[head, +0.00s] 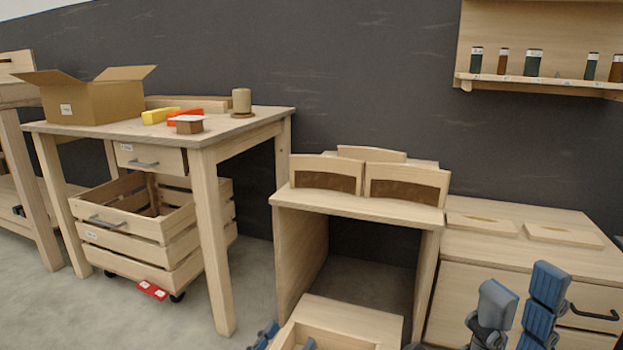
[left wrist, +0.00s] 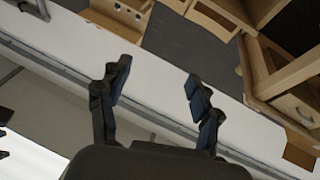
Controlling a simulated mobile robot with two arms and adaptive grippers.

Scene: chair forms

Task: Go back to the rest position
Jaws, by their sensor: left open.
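My left gripper (head: 287,341) shows only by its blue fingertips at the bottom edge of the head view, in front of a low wooden box. In the left wrist view my left gripper (left wrist: 157,84) is open, with nothing between its fingers. My right gripper (head: 520,290) stands at the bottom right of the head view, in front of a wooden cabinet. Its two blue fingers point up and are apart, with nothing between them.
A wooden desk (head: 340,203) carries chair-back panels. A low open box (head: 345,318) stands before it. The cabinet (head: 520,248) is at right. A table (head: 200,137) holds a cardboard box (head: 95,100) and blocks, above a slatted crate (head: 130,248).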

